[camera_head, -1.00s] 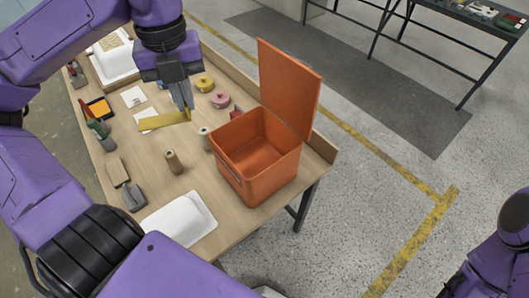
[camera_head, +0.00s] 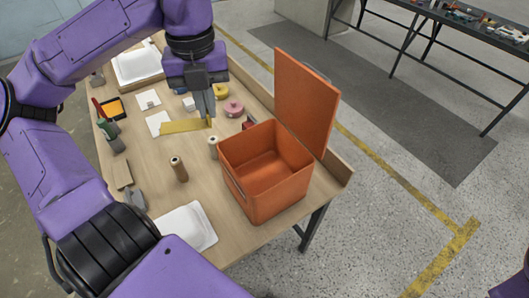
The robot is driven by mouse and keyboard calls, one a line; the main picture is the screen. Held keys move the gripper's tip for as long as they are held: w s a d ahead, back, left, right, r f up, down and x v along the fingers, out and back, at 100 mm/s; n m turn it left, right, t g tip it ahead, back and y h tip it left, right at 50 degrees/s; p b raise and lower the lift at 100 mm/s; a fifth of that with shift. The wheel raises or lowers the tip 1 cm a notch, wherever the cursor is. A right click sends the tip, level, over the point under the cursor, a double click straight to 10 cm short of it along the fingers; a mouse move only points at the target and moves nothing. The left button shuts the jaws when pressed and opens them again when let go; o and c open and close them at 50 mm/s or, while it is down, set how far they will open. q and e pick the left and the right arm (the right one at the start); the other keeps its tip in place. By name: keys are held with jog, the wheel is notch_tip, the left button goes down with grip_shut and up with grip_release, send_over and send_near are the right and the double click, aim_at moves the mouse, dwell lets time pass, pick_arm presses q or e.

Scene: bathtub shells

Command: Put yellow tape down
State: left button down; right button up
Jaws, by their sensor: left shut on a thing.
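The yellow tape (camera_head: 182,127) is a flat strip above or on the wooden table, left of the orange box. My left gripper (camera_head: 209,121) points down and is shut on the right end of the strip. I cannot tell whether the strip touches the table. My right gripper is out of view.
An open orange box (camera_head: 266,170) with a raised lid stands at the table's right side. A yellow roll (camera_head: 221,91) and a pink roll (camera_head: 234,108) lie behind the gripper. A brown spool (camera_head: 179,169) and white tray (camera_head: 187,228) are nearer. Bare table (camera_head: 150,180) lies between.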

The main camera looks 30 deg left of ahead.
pick_arm(q)
notch_tip(320, 180, down, 19)
jog(key=b, duration=1.8)
jog(key=w+d+p, duration=0.1)
jog(key=w+d, duration=0.3)
jog(key=w, duration=0.5)
jog(key=w+d+p, duration=0.1)
jog(key=w+d, duration=0.2)
jog(key=w, duration=0.5)
notch_tip(320, 180, down, 18)
jog(key=shift+r+p, duration=0.1)
jog(key=shift+p, duration=0.35)
jog(key=c, duration=1.3)
grip_release()
jog(key=shift+f, duration=0.2)
jog(key=shift+r, duration=0.15)
